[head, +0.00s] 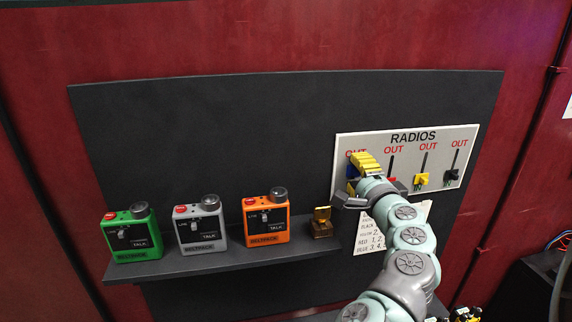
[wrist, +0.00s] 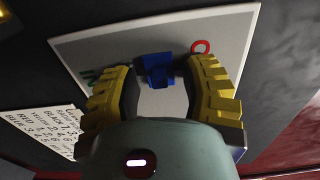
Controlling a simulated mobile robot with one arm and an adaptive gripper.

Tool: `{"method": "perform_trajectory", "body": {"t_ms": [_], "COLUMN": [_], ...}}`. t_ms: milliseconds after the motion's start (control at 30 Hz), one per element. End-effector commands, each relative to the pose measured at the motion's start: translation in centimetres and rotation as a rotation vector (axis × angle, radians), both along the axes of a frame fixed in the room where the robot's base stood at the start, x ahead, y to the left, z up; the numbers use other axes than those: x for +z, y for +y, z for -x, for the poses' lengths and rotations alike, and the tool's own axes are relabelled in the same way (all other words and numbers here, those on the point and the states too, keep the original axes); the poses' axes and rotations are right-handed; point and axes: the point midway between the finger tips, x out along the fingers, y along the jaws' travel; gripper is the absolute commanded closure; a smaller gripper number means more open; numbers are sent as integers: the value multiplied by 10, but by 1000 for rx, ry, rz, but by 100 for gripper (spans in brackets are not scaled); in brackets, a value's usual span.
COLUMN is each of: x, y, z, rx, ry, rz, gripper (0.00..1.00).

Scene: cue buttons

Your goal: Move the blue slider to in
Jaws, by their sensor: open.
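The blue slider (wrist: 158,70) is on the white RADIOS panel (head: 341,150). A gap shows at the left finger; contact on the right is unclear. It also shows at the panel's left end in the head view (head: 358,174).
Red (head: 391,182), yellow (head: 422,180) and black (head: 452,176) sliders sit low in their slots to the right. Green (head: 132,235), grey (head: 202,225) and orange (head: 266,217) beltpacks and a small brass-coloured block (head: 320,224) stand on the shelf. A note sheet (head: 372,238) hangs below the panel.

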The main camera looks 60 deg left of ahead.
Motion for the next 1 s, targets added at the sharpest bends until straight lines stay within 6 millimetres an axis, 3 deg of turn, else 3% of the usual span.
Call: {"method": "perform_trajectory", "body": {"t_ms": [33,400,800,1000], "x": [0,0,-1,-19], "y": [0,0,1,1], "z": [0,1,1,1], "rx": [0,1,4,4], "ry": [0,0,0,1], "rz": [0,0,0,1], "gripper": [63,100,100,100]}}
